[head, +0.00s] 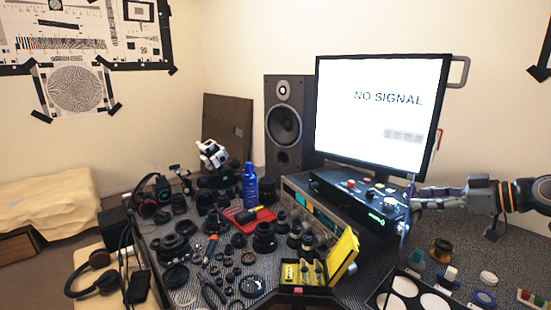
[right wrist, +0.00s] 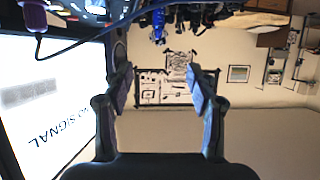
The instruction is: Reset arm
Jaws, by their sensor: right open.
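My right gripper (head: 425,199) comes in from the right in the head view, in front of the lower right part of the monitor and beside the black control box. In the right wrist view its two fingers (right wrist: 163,85) are spread apart with nothing between them. The wrist picture appears upside down, with the wall and its test charts behind the fingers. My left gripper does not show in the head view.
A monitor (head: 375,112) reads NO SIGNAL above a black box (head: 358,199) with buttons. A speaker (head: 290,124) stands left of it. Lens parts, a blue bottle (head: 249,187) and an open yellow case (head: 343,256) crowd the table. A white-disc tray (head: 383,300) lies front right.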

